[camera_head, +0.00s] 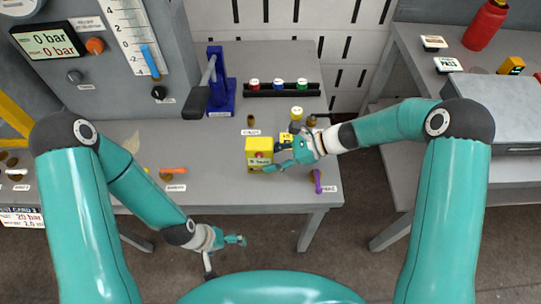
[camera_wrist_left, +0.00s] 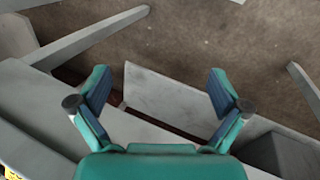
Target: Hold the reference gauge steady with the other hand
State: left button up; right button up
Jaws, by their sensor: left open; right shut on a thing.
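My left gripper (camera_head: 228,250) is low in front of the bench, over the floor and away from the gauge. The left wrist view shows its two fingers (camera_wrist_left: 160,103) spread wide with nothing between them. The gauge is not clear in that view.
A blue press (camera_head: 216,90) with a dark handle and a rack (camera_head: 282,90) with red, blue and green caps stand behind the gauge. A purple tool (camera_head: 317,181) lies to its right, an orange one (camera_head: 173,170) to its left. The bench's front edge (camera_head: 270,208) lies before my left gripper.

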jog(key=o, duration=0.3)
pick_arm(q)
jog(key=shift+c, duration=0.3)
pick_arm(e)
jog(key=c, duration=0.7)
pick_arm(q)
grip_shut()
dwell(0.7)
